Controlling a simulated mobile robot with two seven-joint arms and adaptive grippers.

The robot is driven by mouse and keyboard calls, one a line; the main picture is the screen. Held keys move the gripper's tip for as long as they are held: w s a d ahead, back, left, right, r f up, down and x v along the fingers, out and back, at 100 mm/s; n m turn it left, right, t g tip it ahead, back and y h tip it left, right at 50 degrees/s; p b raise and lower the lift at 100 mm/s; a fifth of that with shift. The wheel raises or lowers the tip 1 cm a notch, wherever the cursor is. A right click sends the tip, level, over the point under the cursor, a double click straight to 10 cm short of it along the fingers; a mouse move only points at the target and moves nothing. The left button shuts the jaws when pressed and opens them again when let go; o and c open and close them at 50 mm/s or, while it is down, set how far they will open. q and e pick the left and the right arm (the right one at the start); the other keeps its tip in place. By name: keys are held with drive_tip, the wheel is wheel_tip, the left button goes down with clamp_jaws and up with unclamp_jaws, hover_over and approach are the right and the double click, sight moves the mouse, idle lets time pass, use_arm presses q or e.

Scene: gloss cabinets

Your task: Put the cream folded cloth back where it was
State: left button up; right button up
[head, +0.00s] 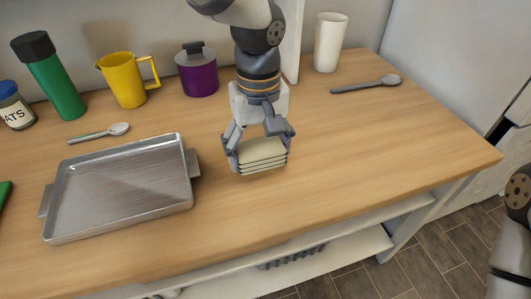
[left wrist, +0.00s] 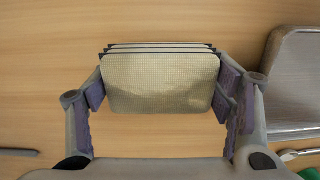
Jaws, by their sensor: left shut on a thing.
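The cream folded cloth (head: 262,153) is a small layered stack with dark edges between its folds. It is at the middle of the wooden counter in the head view, just right of the metal tray. My left gripper (head: 258,150) points down and is shut on the cloth, with one finger on each side. In the left wrist view the cloth (left wrist: 160,82) fills the space between the fingers of the left gripper (left wrist: 162,95). I cannot tell whether the cloth touches the counter. My right gripper is not in view; only part of my right arm shows at the right edge.
A metal tray (head: 125,187) lies left of the cloth. A spoon (head: 98,133), green bottle (head: 55,82), yellow jug (head: 126,80) and purple canister (head: 197,72) stand or lie behind. A white cup (head: 329,42) and grey spoon (head: 366,85) are at back right. The counter's right side (head: 400,140) is clear.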

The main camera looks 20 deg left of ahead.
sight(260, 141)
use_arm(q)
drive_tip(key=shift+w+f, duration=0.3)
drive_tip(key=shift+w, duration=0.05)
drive_tip(key=shift+w+a+f, duration=0.1)
drive_tip(key=shift+w+f, duration=0.05)
drive_tip(key=shift+f, duration=0.7)
drive_tip(key=shift+w+a+f, duration=0.1)
drive_tip(key=shift+w+f, duration=0.05)
drive_tip(key=shift+f, duration=0.7)
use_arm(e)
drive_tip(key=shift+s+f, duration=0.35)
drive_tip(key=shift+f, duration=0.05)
use_arm(q)
drive_tip(key=shift+f, duration=0.2)
drive_tip(key=o, duration=1)
wheel_tip(260, 141, up, 12)
drive_tip(key=shift+d+r+p, duration=0.1)
drive_tip(key=shift+r+p, duration=0.15)
drive_tip(key=shift+p, duration=0.15)
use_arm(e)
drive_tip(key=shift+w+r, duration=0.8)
